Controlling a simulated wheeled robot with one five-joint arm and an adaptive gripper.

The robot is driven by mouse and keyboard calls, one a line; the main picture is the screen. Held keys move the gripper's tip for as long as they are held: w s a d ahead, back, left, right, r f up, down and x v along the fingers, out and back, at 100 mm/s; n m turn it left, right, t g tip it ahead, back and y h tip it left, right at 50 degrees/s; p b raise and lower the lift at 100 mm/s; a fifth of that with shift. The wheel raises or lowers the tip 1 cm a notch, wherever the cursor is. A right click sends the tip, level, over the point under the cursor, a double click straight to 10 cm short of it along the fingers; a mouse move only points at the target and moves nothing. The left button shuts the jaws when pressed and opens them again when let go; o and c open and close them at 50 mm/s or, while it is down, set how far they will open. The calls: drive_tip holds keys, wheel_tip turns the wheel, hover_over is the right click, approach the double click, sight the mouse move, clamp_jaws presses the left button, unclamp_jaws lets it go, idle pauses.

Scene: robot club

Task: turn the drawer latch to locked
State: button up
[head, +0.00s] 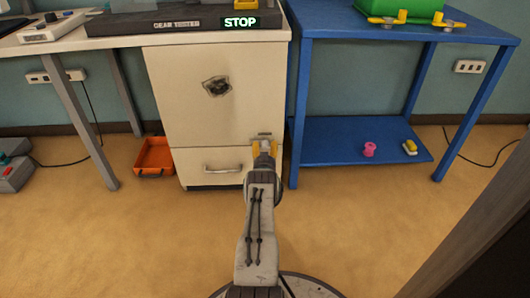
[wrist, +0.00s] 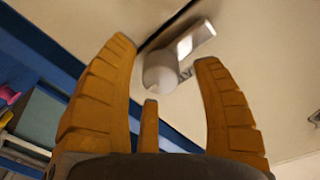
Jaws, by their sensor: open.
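The drawer latch (wrist: 162,72), a pale round hub with a short flat lever, is on the front of the cream cabinet (head: 205,110). In the wrist view its lever points to the upper right, near a dark seam. My gripper (wrist: 166,52) is open, with its orange fingers on either side of the latch and no clear contact. In the head view my gripper (head: 264,150) is at the right edge of the cabinet, by the seam above the lower drawer (head: 213,163), and the latch is mostly hidden there. The lower drawer looks shut.
A blue shelf table (head: 340,135) stands close on the right, with a pink spool (head: 369,149) on its lower shelf. An orange tray (head: 154,157) lies on the floor left of the cabinet. Floor in front is clear.

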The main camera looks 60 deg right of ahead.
drive_tip(key=shift+w+d+b, duration=0.2)
drive_tip(key=shift+d+b, duration=0.2)
drive_tip(key=shift+o, duration=0.2)
clamp_jaws()
idle(0.5)
